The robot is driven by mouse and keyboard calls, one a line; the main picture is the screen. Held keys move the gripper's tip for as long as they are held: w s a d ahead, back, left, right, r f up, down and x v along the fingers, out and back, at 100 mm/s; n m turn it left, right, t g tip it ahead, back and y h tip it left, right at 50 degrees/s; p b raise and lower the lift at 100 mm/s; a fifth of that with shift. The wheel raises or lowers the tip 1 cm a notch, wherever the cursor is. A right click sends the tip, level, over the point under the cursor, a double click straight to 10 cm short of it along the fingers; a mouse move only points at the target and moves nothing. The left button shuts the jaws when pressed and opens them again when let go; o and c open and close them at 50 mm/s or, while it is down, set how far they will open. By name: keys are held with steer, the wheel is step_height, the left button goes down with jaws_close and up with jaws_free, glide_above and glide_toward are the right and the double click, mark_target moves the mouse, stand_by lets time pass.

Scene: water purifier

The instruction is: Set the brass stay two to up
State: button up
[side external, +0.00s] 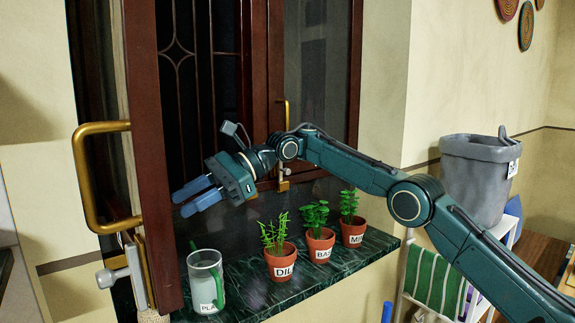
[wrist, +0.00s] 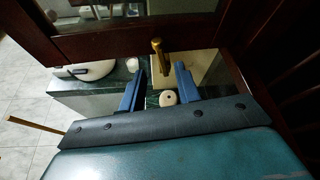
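My gripper (side external: 181,204) is open and empty in front of the window, its blue fingers pointing left towards the open sash. In the wrist view its fingers (wrist: 159,74) stand apart. A short brass piece (wrist: 160,56) shows upright beyond the gap between them, with no clear contact. In the side view a brass fitting (side external: 283,181) is on the right sash, behind my wrist, with a thin upright part. Brass and grey hardware (side external: 130,275) is at the lower left of the open sash. I cannot tell which piece is stay two.
A large brass handle (side external: 84,180) is on the open sash (side external: 157,150). A glass mug (side external: 206,283) and potted plants, dill (side external: 281,262), basil (side external: 320,246) and another (side external: 352,233), stand on the green marble sill (side external: 245,305). A grey bin (side external: 478,180) is at right.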

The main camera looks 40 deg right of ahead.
steer(key=shift+d+r, duration=0.2)
steer(key=shift+d, duration=0.3)
